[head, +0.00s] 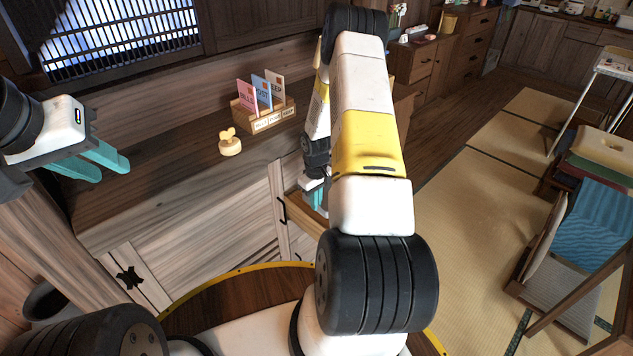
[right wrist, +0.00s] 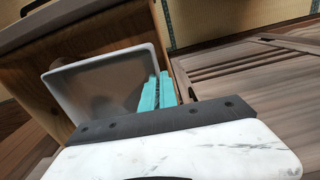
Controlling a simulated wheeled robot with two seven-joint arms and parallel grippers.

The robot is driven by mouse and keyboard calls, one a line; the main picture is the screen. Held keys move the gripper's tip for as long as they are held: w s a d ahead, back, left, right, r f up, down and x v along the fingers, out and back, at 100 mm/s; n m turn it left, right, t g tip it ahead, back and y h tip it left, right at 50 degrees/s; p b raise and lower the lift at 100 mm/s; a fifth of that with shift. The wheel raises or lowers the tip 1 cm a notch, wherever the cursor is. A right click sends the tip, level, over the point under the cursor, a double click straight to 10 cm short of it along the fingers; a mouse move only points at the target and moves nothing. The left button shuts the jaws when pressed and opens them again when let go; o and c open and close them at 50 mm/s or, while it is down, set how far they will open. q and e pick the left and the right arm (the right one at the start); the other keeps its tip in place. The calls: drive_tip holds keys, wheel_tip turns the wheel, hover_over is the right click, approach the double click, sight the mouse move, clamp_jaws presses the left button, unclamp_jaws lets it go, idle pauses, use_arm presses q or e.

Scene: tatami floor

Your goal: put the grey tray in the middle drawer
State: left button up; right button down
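The grey tray (right wrist: 95,88) shows in the right wrist view, within the wooden walls of an open drawer (right wrist: 66,107). I cannot tell whether it rests on the drawer's bottom. My right gripper (right wrist: 160,92) has its teal fingers close together, one on each side of the tray's rim. In the head view my right gripper (head: 317,194) is low at the cabinet front, mostly behind my own arm, and the tray is hidden there. The open drawer's edge (head: 325,232) shows beside it. My left gripper (head: 92,163) is open and empty above the left of the cabinet top.
The cabinet top (head: 180,170) holds a wooden letter holder (head: 265,115) with several cards and a small wooden figure (head: 230,146). A door with a dark handle (head: 282,210) is left of the drawer. Chair and cushions (head: 590,220) stand at right; tatami (head: 450,220) between is clear.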

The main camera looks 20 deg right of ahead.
drive_tip(key=shift+n, duration=0.3)
drive_tip(key=f, duration=0.2)
drive_tip(key=d+f, duration=0.1)
drive_tip(key=f, duration=0.5)
drive_tip(key=shift+d, duration=0.3)
drive_tip(key=shift+f, duration=2.2)
drive_tip(key=shift+f, duration=0.1)
drive_tip(key=c, duration=2)
unclamp_jaws()
drive_tip(key=shift+o, duration=0.3)
